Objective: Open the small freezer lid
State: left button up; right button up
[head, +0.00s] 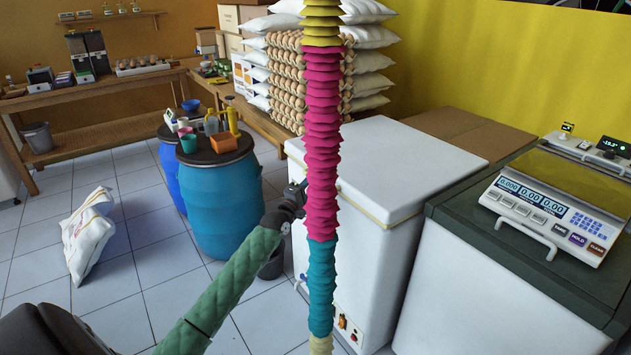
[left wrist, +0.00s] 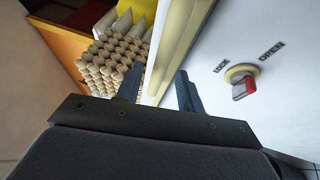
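The white chest freezer (head: 385,250) stands in the middle of the head view, its flat white lid (head: 400,165) looking shut above a cream seal. My left gripper (head: 300,195) is at the freezer's left side, partly hidden by a coloured ribbed column. In the left wrist view, its two fingers (left wrist: 157,75) are apart, with a cream strip (left wrist: 180,45) along the freezer edge passing beyond and between them. I cannot tell if they touch it. A round lock knob (left wrist: 240,78) with a red mark sits on the white face beside the words LOCK and OPEN. My right gripper is not in view.
The pink, teal and yellow ribbed column (head: 322,140) crosses the head view vertically. A scale (head: 550,215) stands on a dark-topped chest (head: 500,290) at right. A blue drum (head: 220,205) and a white sack (head: 88,235) stand left. Egg trays (head: 285,80) and sacks are stacked behind.

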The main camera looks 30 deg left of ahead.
aim_at(316, 181)
pick_arm(q)
jog(key=shift+w+r, duration=0.15)
jog(key=shift+w, duration=0.6)
jog(key=shift+w+r, duration=0.1)
jog(key=shift+w, duration=0.65)
jog(key=shift+c, duration=0.2)
grip_shut()
